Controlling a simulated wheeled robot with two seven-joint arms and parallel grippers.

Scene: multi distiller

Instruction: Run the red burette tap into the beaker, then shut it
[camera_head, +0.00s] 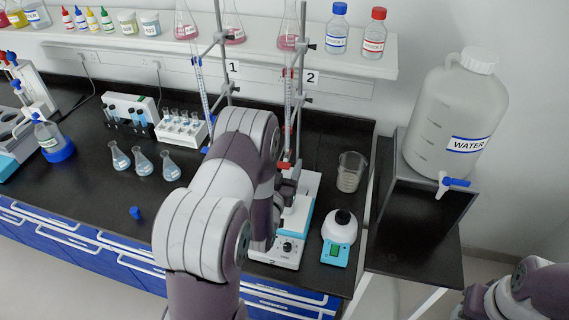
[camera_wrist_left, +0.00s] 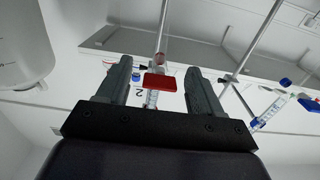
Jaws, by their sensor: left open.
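The red burette tap (camera_head: 283,165) is at the lower end of the burette (camera_head: 288,105) on the stand marked 2. In the left wrist view the red tap (camera_wrist_left: 160,82) shows as a red bar between my left fingers. My left gripper (camera_head: 288,178) is open around or just short of the tap; I cannot tell if a finger touches it. The fingertips (camera_wrist_left: 161,72) are wide apart, with gaps on both sides of the bar. A glass beaker (camera_head: 350,172) stands on the bench to the right. My right gripper is out of view.
A white and blue stirrer plate (camera_head: 285,250) lies below the burette, partly hidden by my arm. A second burette (camera_head: 203,95) with a blue tap (camera_wrist_left: 268,110) stands left. A small white device (camera_head: 340,228) and a water carboy (camera_head: 456,115) are right.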

